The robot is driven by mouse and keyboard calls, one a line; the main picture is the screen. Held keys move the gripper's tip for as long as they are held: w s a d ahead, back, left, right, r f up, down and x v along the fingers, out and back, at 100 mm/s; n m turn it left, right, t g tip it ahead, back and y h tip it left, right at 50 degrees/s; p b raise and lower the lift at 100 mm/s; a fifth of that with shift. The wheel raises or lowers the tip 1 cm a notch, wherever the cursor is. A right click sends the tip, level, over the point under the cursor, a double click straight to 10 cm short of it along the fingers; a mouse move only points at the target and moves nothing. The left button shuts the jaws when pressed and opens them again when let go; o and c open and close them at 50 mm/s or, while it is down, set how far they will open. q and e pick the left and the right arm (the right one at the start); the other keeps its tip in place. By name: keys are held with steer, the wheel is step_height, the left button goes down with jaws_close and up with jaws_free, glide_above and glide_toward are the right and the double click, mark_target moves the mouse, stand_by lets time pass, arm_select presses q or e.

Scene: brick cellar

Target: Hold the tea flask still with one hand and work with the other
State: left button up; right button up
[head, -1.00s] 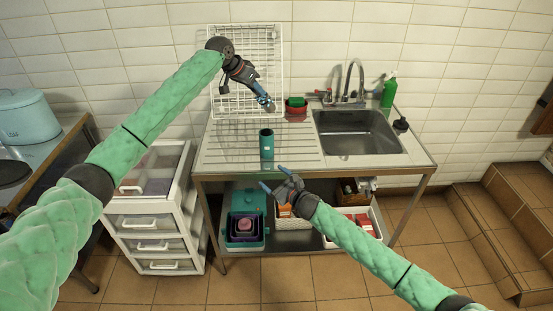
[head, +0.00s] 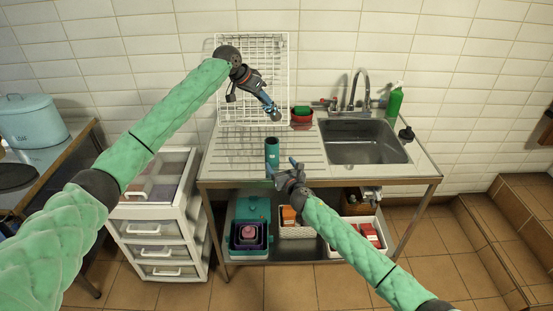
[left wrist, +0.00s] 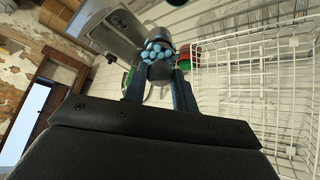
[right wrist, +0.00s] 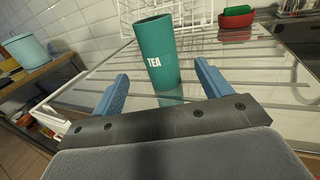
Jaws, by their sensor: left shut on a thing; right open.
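The teal tea flask (head: 272,152) stands upright near the front edge of the ribbed steel drainboard. In the right wrist view the flask (right wrist: 158,55) shows white "TEA" lettering. My right gripper (head: 281,166) is open just in front of it. In the right wrist view its blue fingers lie on either side of the flask's lower part, with no clear contact. My left gripper (head: 272,112) is higher and behind the flask, over the drainboard. It is shut on a small grey-blue round thing with light-blue knobs (left wrist: 158,52), and I cannot tell what it is.
A white wire rack (head: 232,75) stands against the wall behind. The sink (head: 362,141), a red and green item (head: 302,117) and a green soap bottle (head: 395,101) are to the right. White drawers (head: 155,228) stand left. Bins (head: 297,232) fill the lower shelf.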

mark_target(270, 148)
steer(key=x, duration=1.1)
steer(key=shift+w+a, duration=0.15)
steer(key=shift+w, duration=0.05)
steer(key=c, duration=1.1)
